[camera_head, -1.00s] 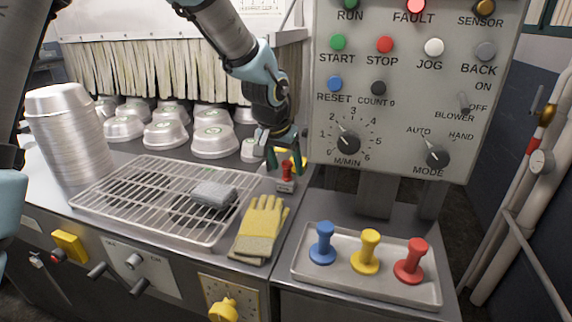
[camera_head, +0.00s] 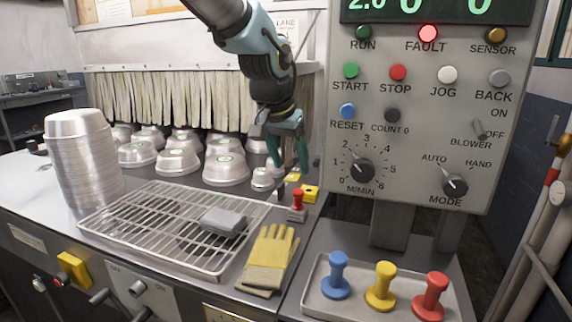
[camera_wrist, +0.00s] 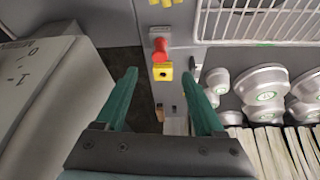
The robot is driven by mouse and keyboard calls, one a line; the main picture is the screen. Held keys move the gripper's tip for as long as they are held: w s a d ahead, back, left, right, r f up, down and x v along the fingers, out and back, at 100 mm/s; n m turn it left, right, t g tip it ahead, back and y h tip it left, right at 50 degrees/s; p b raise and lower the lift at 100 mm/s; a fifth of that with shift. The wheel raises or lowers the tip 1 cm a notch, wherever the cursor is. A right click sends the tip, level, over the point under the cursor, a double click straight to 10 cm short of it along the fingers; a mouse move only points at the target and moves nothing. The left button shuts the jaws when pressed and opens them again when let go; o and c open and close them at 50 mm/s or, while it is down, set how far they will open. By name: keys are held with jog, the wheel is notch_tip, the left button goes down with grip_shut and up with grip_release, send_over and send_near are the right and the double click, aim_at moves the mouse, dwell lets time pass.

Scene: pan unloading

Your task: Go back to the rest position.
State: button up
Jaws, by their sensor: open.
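My gripper (camera_head: 290,162) is open and empty, its green fingers pointing down above the back of the counter, left of the control panel. In the wrist view its fingers (camera_wrist: 160,92) stand wide apart with nothing between the tips.
Several upturned metal pans (camera_head: 226,170) stand before the strip curtain (camera_head: 160,98). Yellow gloves (camera_head: 268,260), a stamp tray (camera_head: 312,298) and the control panel (camera_head: 415,130) are nearby.

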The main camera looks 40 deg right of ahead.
jog(key=w+a+f+n, duration=0.1)
jog(key=w+a, duration=0.1)
jog(key=a, duration=0.2)
jog(key=w+a+f+n, duration=0.1)
jog(key=w+a, duration=0.2)
jog(key=w+a+f+n+y, duration=0.1)
jog(key=w+a, duration=0.1)
jog(key=a, duration=0.2)
jog(key=shift+w+a+f+t, duration=0.15)
jog(key=shift+w+a+t, duration=0.15)
jog(key=w+a+f+n, duration=0.1)
jog(key=a, duration=0.3)
jog(key=w+a+f+n, duration=0.1)
jog(key=a, duration=0.3)
jog(key=w+a+y, duration=0.1)
jog(key=a, duration=0.2)
jog(key=shift+w+a+f+n, duration=0.1)
jog(key=shift+a+f+n, duration=0.3)
jog(key=s+a+f+n+y, duration=0.1)
jog(key=s+a+f+n, duration=0.1)
jog(key=a, duration=0.8)
jog(key=s+a+f+n, duration=0.3)
jog(key=a+n, duration=0.1)
jog(key=a, duration=0.7)
jog(key=shift+a+g+y, duration=0.2)
jog(key=shift+g+y, duration=0.2)
